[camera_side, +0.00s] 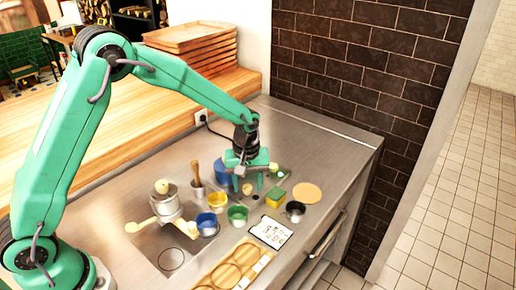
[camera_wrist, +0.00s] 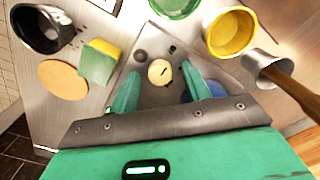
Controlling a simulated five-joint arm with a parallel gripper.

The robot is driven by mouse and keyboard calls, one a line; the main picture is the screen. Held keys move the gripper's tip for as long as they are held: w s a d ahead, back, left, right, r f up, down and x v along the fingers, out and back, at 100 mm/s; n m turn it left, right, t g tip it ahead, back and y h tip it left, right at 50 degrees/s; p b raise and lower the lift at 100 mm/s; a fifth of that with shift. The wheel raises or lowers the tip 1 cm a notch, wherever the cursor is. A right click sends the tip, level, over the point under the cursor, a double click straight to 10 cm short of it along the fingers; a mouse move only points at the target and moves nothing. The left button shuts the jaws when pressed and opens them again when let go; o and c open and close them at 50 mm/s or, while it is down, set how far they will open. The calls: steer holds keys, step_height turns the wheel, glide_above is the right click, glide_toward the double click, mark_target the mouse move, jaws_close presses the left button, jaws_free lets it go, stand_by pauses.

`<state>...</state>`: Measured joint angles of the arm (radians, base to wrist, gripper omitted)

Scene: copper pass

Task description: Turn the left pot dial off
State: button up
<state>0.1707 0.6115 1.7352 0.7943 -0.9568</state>
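A round cream dial (camera_wrist: 160,72) with a short dark mark on its face sits on a grey metal surface in the wrist view. It also shows as a small cream knob (camera_side: 247,189) just below my gripper in the side view. My gripper (camera_side: 250,178) points down over the counter. In the wrist view its two green fingers (camera_wrist: 163,88) are apart, one on each side of the dial, with visible gaps. I cannot tell whether the fingertips reach down to the dial's height. A steel pot (camera_side: 166,205) with cream handles stands at the left in the side view.
A green-yellow sponge (camera_wrist: 98,62), a tan disc (camera_wrist: 63,82) and a dark bowl (camera_wrist: 42,28) lie left in the wrist view. A yellow bowl (camera_wrist: 230,35) and a steel cup (camera_wrist: 270,70) with a wooden pestle stand right. A wooden tray (camera_side: 228,270) lies at the front.

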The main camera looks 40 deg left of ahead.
mark_target(246, 187)
steer(key=shift+r, duration=3.95)
steer(key=s+a+r+m+t, duration=0.3)
steer(key=s+a+r+m, duration=0.15)
steer(key=s+r, duration=0.75)
steer(key=s+a+r+m+t, duration=0.1)
steer(key=s+a+m, duration=0.1)
steer(key=s, duration=0.4)
steer(key=s+a+m+t, duration=0.1)
steer(key=s+m, duration=0.1)
steer(key=s, duration=0.5)
steer(key=shift+a+r+t, duration=0.3)
steer(key=shift+a+r, duration=0.05)
steer(key=shift+r+m, duration=0.1)
steer(key=shift+m, duration=0.15)
